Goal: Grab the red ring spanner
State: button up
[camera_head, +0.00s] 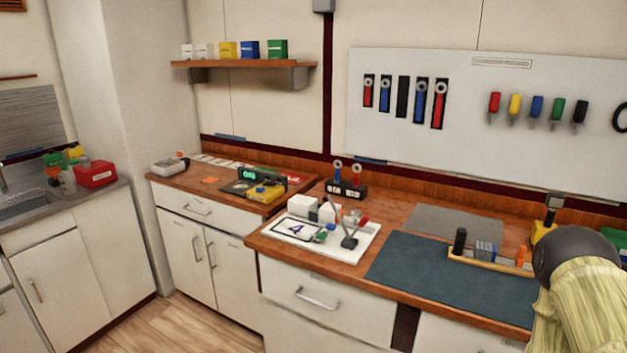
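On the white wall board, a red ring spanner (368,92) hangs at the left of a row, and a larger red ring spanner (439,106) hangs at its right end. Two blue ring spanners (385,95) (420,101) hang between them, around a dark slot (403,97) that shows no spanner. Two more ring-headed spanners (337,172) (356,174) stand in a black holder (346,189) on the counter; their handle colours are too small to tell surely. My gripper is not in view; a part of my arm shows at the lower right.
A white board (348,258) with small items lies on the wooden counter. A blue-grey mat (430,276) is largely clear; a wooden tray (478,262) stands at its back right. Several coloured screwdrivers (536,106) hang right of the spanners. A wall shelf (243,64) holds small boxes.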

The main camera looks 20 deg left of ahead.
aim_at(355, 178)
jog(key=u, duration=2.4)
jog(key=i, duration=2.15)
jog(key=z, duration=2.65)
